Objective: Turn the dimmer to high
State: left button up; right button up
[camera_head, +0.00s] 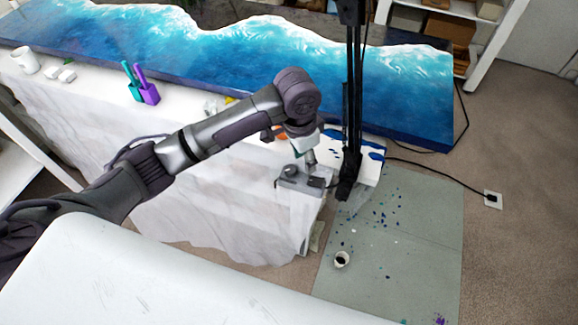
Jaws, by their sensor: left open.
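A small grey box (300,180), which looks like the dimmer, sits at the near right corner of the sheet-covered table. What looks like a round knob (290,171) is on its top left, but its setting is too small to read. My left gripper (309,160) points down just above and behind the box, at its right part. It is open and appears empty. Its fingertips are small and partly blurred into the box, so I cannot tell whether they touch it. My right gripper is not in view.
A blue-and-white wave slab (225,55) runs along the back. A black upright (353,100) stands close right of the gripper. Teal and purple holders (149,93) and a white cup (25,60) stand left. A cable reaches the floor outlet (492,199).

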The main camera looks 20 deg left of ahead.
pick_arm(q)
notch_tip(320, 180, up, 5)
jog(key=y, duration=0.1)
send_over(290, 169)
notch_tip(290, 169, down, 14)
jog(key=shift+d+r+p, duration=0.1)
jog(key=shift+p, duration=1.1)
grip_shut()
